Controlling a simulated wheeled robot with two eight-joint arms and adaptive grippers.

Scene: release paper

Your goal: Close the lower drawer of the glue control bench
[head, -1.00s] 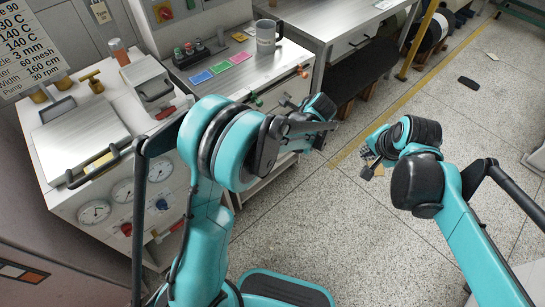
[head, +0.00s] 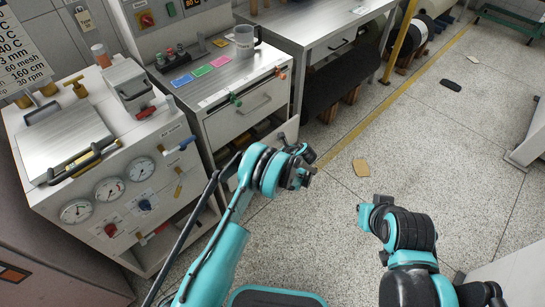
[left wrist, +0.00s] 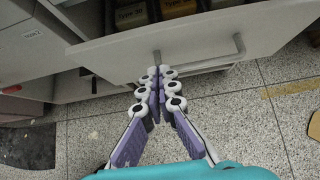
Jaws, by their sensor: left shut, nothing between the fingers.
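The glue control bench (head: 222,92) has a steel top with coloured cards and a mug. Its upper drawer (head: 250,110) looks shut. Below it, the lower drawer (head: 287,132) stands pulled out, partly hidden by my left arm. In the left wrist view, the lower drawer's pale front (left wrist: 275,32) has a bar handle (left wrist: 215,62), and boxes with labels lie inside. My left gripper (head: 304,166) is shut and empty; in the left wrist view its fingertips (left wrist: 161,72) are at the handle's left end. I cannot tell if they touch. My right gripper (head: 364,217) is away over the floor, its fingers unclear.
A white press unit with gauges (head: 110,188) stands left of the bench. A second steel table (head: 318,22) is at the back, with dark rolls under it. A brown card (head: 361,168) lies on the floor. The floor to the right is mostly clear.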

